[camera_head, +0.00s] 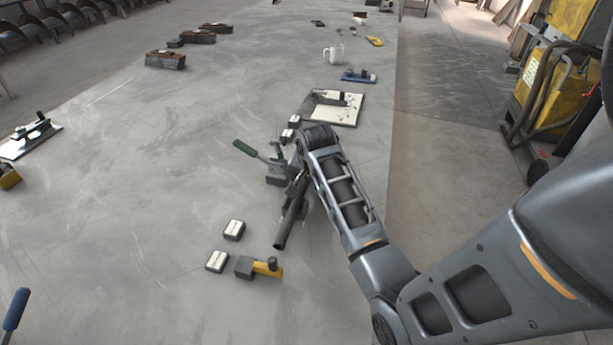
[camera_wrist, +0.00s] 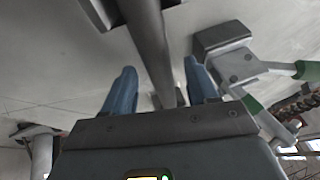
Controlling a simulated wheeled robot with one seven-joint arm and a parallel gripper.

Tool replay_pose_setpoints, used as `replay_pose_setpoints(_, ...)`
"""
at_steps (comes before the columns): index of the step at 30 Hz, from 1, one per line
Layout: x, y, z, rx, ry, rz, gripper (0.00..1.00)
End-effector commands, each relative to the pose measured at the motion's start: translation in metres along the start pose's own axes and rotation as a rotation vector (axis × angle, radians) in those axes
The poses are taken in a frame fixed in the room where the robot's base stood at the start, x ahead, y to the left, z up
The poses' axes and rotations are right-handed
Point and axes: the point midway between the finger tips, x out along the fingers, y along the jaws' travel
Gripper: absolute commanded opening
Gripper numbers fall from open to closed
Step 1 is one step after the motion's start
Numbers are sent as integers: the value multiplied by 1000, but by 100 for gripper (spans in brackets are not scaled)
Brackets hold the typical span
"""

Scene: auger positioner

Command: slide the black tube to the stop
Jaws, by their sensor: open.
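The black tube (camera_head: 288,226) lies slanted over the bench in the head view, its near end toward the yellow-and-dark block. In the wrist view the tube (camera_wrist: 150,42) runs from the top edge down between my two blue fingertips. My gripper (camera_wrist: 160,82) is open, with one finger on each side of the tube and a visible gap at each side. In the head view my arm hides most of the gripper and the tube's far end. A clamp with a green handle (camera_head: 248,150) stands beside the tube; it also shows in the wrist view (camera_wrist: 226,45). I cannot tell which part is the stop.
A yellow-and-dark block (camera_head: 258,267) sits near the tube's near end. White-topped blocks (camera_head: 234,230) (camera_head: 217,261) lie left of it. A white plate (camera_head: 345,115), a blue-based clamp (camera_head: 358,76) and a mug (camera_head: 334,54) stand farther back. The bench's left middle is clear.

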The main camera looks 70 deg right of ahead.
Motion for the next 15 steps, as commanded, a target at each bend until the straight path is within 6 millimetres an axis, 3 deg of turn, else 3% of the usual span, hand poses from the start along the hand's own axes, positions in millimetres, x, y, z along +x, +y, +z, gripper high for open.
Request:
replay_pose_setpoints(5, 0, 0, 0, 0, 0, 0, 58)
replay_pose_setpoints(15, 0, 0, 0, 0, 0, 0, 25)
